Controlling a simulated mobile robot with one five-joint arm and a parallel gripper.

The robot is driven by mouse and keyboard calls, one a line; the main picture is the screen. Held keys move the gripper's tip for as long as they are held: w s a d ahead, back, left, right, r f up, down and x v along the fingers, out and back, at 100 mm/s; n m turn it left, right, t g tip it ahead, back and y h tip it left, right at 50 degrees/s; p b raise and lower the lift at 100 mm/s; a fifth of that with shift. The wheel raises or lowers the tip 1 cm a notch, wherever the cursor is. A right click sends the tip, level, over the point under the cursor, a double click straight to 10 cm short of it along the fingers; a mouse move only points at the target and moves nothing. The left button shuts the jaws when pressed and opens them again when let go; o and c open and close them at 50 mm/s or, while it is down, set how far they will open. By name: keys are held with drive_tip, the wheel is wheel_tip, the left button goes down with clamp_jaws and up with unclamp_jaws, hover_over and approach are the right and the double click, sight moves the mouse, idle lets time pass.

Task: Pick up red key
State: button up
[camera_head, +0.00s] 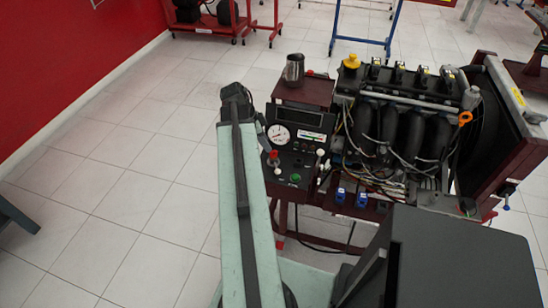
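A small red piece (273,155) sits on the black control panel (293,178) of the engine trainer, below the round white gauge (279,134). It may be the red key, but it is too small to tell its shape. My pale green arm reaches up from the bottom middle, just left of the panel.
The engine (405,115) with black pipes and loose wires stands right of the panel. A metal jug (293,70) stands on the dark red shelf (305,92) behind the panel. A radiator frame (515,110) is at the far right.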

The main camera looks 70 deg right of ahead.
sight(273, 152)
drive_tip(key=b+x, duration=0.1)
drive_tip(key=x, duration=0.1)
drive_tip(key=b+x, duration=0.4)
drive_tip(key=x, duration=0.1)
drive_tip(key=shift+s+r, duration=0.1)
drive_tip(key=shift+s, duration=0.15)
drive_tip(key=shift+r, duration=0.2)
clamp_jaws()
